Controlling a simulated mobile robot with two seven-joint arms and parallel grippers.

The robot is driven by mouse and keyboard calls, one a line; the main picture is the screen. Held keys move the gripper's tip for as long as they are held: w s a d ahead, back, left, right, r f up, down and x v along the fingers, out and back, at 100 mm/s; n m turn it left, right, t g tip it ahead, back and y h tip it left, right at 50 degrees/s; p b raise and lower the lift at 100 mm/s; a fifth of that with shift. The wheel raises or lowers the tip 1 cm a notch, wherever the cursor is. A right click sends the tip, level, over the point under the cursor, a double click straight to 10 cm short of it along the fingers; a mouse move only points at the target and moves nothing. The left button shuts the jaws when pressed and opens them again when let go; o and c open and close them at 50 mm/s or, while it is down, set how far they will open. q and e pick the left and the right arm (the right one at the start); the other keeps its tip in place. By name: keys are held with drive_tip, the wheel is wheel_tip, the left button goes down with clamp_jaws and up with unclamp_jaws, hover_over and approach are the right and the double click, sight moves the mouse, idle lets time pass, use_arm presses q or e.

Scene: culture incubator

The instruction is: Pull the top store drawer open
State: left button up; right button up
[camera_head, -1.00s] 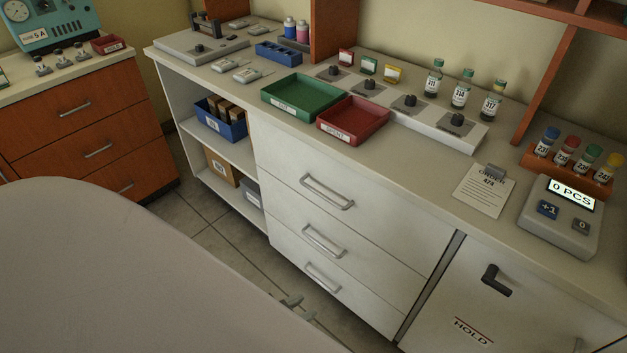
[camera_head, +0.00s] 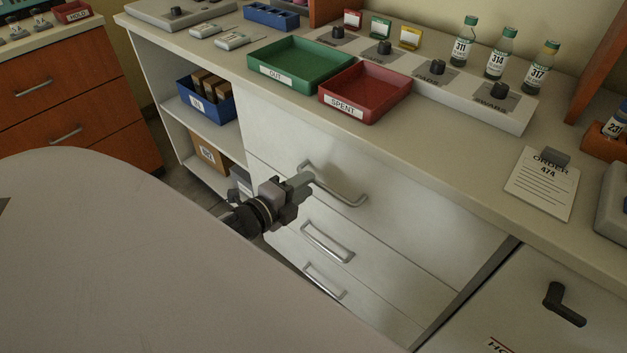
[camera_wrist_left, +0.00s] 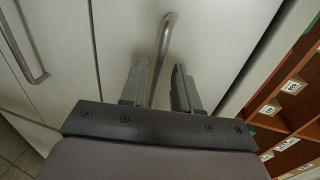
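The white top store drawer (camera_head: 415,215) is shut, its front in line with the drawers below. Its silver bar handle (camera_head: 345,192) shows in the head view and in the left wrist view (camera_wrist_left: 166,36). My left gripper (camera_head: 304,181) is at the left end of this handle. In the left wrist view its two fingers (camera_wrist_left: 161,76) are apart, with the handle bar running between them and a gap showing beside it. Whether a finger touches the bar cannot be told. My right gripper is in neither current view.
Two lower drawers with handles (camera_head: 327,243) sit below. The countertop above holds a green tray (camera_head: 300,80), a red tray (camera_head: 378,108) and an order clipboard (camera_head: 541,190). An open shelf (camera_head: 205,128) is on the left. A door with a dark handle (camera_head: 565,305) is at right.

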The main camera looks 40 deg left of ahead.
use_arm(q)
drive_tip(key=shift+x, duration=1.9)
clamp_jaws()
